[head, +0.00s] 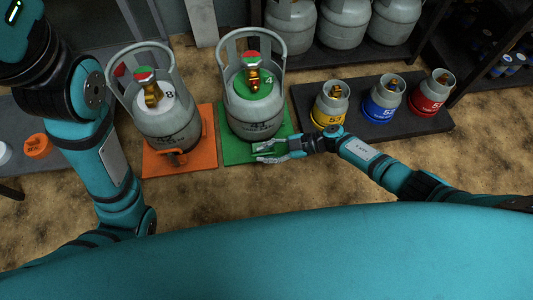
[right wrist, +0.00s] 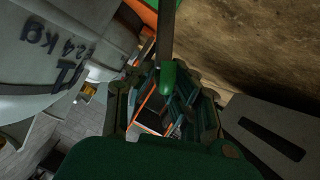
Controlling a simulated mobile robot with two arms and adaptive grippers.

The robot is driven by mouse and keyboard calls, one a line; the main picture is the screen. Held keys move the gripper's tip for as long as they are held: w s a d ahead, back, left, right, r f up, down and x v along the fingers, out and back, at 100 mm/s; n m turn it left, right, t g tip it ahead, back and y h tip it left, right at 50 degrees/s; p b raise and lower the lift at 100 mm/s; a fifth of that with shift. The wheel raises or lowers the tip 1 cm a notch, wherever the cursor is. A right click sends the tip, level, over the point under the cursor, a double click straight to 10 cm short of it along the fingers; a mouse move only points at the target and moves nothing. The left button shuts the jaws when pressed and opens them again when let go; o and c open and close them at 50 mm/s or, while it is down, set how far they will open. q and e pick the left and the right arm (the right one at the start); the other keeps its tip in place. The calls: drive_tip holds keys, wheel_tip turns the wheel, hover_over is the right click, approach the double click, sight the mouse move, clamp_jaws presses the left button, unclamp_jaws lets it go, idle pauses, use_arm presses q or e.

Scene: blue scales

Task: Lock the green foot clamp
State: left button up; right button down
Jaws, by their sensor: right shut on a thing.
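The green platform (head: 233,155) carries an upright grey gas cylinder (head: 250,106) with a green top marked 4. The green foot clamp is at the platform's front edge, largely hidden by my right gripper (head: 263,154). That gripper comes in from the right, low beside the platform, and is shut on part of the clamp. In the right wrist view, green clamp parts (right wrist: 168,78) show close up beside the cylinder's lettered side. Whether the clamp is locked cannot be told. My left arm shows at the left; its gripper is out of view.
An orange platform (head: 207,145) with a cylinder marked 8 (head: 165,118) stands to the left. A dark platform at the right holds yellow (head: 331,104), blue (head: 383,100) and red (head: 429,93) banded cylinders. Bare floor (head: 300,186) lies in front.

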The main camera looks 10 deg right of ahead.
drive_tip(key=shift+d, duration=0.1)
idle(0.5)
drive_tip(key=c, duration=1.5)
unclamp_jaws()
drive_tip(key=shift+c, duration=0.2)
drive_tip(key=shift+o, duration=0.8)
drive_tip(key=shift+w, duration=0.1)
drive_tip(key=v, duration=1.2)
